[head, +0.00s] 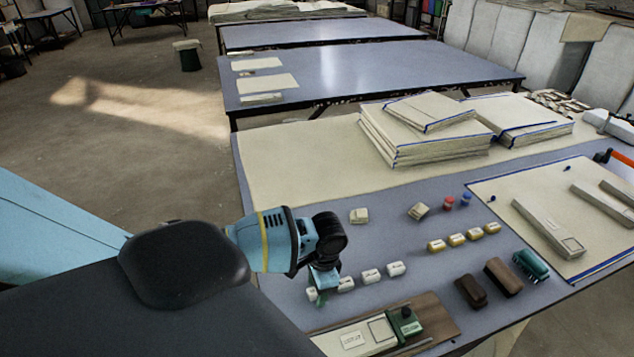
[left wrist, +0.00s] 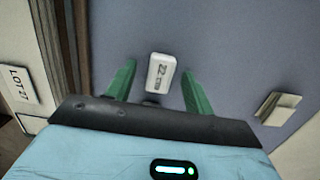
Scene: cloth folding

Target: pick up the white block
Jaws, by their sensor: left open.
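Several small white blocks stand in a row on the blue-grey table, with one white block (head: 371,276) near the middle of the row. My left gripper (head: 320,292) is over the row's near left end, fingers pointing down. In the left wrist view, a labelled white block (left wrist: 161,72) lies between the two green fingers of my open left gripper (left wrist: 158,69), with a gap on either side. The gripper partly hides the leftmost block in the head view. My right gripper is not in view.
A wooden board (head: 437,312) with a labelled box lies nearer me. Yellow blocks (head: 457,239), dark brown blocks (head: 503,276) and a green brush-like item (head: 531,264) stand to the right. A cream piece (head: 359,216) lies behind the row. Folded cloth stacks (head: 425,140) are farther back.

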